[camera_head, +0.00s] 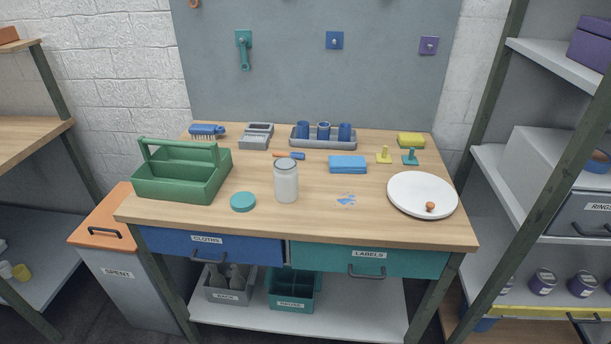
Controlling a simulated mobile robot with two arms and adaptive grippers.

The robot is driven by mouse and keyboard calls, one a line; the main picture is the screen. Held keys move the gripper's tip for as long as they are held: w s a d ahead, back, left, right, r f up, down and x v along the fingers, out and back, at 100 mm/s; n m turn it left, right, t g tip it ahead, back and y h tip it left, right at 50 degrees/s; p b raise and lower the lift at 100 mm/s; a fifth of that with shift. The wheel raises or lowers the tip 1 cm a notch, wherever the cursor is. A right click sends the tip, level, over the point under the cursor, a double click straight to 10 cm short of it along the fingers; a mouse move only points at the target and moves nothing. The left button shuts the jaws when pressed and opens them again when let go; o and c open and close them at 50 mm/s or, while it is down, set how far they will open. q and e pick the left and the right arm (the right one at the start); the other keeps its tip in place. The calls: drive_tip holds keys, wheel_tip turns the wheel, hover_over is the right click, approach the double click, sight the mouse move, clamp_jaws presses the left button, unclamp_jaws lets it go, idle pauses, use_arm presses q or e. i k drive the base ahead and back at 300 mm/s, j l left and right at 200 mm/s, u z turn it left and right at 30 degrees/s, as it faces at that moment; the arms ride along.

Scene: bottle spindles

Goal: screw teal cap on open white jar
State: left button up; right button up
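A white jar (286,184) stands upright near the middle front of the wooden workbench; it looks translucent towards its top, and I cannot make out its mouth clearly. A round teal cap (243,202) lies flat on the bench to the left of the jar, apart from it. Neither of my grippers is in view.
A green caddy (178,182) stands left of the cap. A white plate (423,206) with a small orange-brown ball is at right. Behind are a blue box (347,165), a tray of blue cups (309,143) and a screwdriver (291,155).

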sight(285, 171)
drive_tip(key=i+j+z, duration=0.45)
drive_tip(key=j, duration=0.15)
drive_tip(key=j+z, duration=0.2)
drive_tip(key=j, duration=0.15)
drive_tip(key=i+j+z, duration=0.25)
drive_tip(key=j, duration=0.15)
drive_tip(key=k+l, duration=0.05)
drive_tip(key=k, duration=0.05)
